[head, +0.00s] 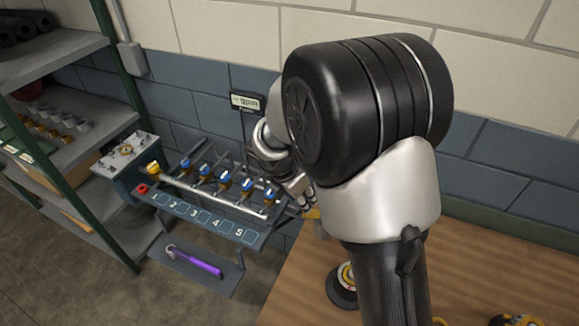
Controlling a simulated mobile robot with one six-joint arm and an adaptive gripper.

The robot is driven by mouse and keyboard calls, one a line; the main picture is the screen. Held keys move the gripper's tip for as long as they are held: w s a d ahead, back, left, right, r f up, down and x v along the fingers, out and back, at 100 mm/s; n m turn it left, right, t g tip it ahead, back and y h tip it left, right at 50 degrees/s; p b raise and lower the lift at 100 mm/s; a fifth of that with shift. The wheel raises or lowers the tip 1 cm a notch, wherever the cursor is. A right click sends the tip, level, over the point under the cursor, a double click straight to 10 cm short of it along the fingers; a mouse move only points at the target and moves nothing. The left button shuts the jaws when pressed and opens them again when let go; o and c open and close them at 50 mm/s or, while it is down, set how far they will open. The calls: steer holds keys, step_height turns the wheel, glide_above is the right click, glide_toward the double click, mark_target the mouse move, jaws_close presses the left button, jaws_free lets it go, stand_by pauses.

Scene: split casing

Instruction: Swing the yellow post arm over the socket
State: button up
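My arm fills the middle of the head view and hides much behind it. My gripper (303,203) shows only in part, left of the big black joint, above the left end of the wooden bench. Its fingers are small and partly covered, and I cannot tell whether they are open or shut. A small yellow piece (312,213) shows right beside the fingertips; it may be part of the yellow post arm, but most of it is hidden. I cannot tell whether the gripper touches it. I cannot make out the socket with certainty.
The wooden bench (470,262) carries a dark round part with a yellow ring (346,277). Left stands a rack with blue-and-yellow valves and numbered places (204,219), with a purple-handled tool (200,263) below. Green-posted shelves (55,45) stand far left. A gauge display (245,102) hangs on the wall.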

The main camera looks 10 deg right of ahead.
steer(key=p+v, duration=0.2)
steer(key=v, duration=1.1)
steer(key=shift+s+r, duration=0.2)
steer(key=shift+a, duration=0.15)
